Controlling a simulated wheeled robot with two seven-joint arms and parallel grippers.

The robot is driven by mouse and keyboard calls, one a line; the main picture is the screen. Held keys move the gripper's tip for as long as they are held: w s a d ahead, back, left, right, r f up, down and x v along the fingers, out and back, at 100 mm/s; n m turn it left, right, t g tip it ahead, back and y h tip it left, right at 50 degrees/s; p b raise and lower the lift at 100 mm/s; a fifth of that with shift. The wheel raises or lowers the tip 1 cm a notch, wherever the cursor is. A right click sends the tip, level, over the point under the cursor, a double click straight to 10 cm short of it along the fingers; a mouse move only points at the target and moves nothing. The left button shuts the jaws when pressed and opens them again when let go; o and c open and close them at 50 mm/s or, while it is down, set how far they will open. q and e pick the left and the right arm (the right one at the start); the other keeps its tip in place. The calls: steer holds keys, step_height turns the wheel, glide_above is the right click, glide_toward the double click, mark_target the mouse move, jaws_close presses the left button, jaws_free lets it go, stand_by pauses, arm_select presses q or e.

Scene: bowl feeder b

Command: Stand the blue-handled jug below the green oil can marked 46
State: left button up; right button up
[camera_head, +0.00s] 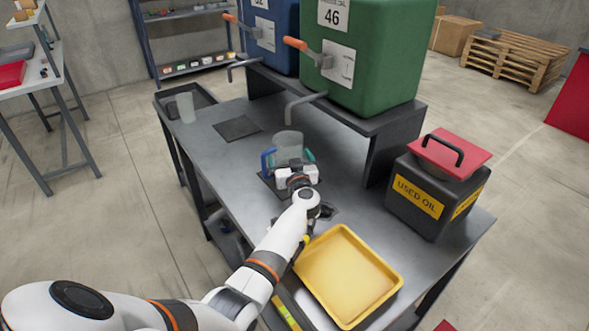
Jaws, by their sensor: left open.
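The green oil can marked 46 (376,62) stands on a raised dark shelf. Its bent spout (303,106) points down over the bench. The clear jug (288,141) stands upright on the bench below that spout, on or beside a dark square mat. Its blue handle (267,160) shows at its left side. My left gripper (289,163) is open at the near side of the jug, and hides its lower part. I cannot tell whether the fingers touch it. A teal patch shows at the jug's right. My right gripper is not in view.
A blue can (277,32) stands left of the green one. Another clear jug (184,107) stands in a dark tray at the bench's far left. An empty dark mat (237,128) lies between. A yellow tray (349,275) and used-oil box (425,195) are at right.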

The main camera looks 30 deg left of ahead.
arm_select(q)
steer(key=p+v, duration=0.1)
steer(key=v, duration=0.8)
steer(key=shift+s+d+r, duration=0.1)
steer(key=shift+s+d, duration=0.15)
steer(key=shift+s, duration=0.05)
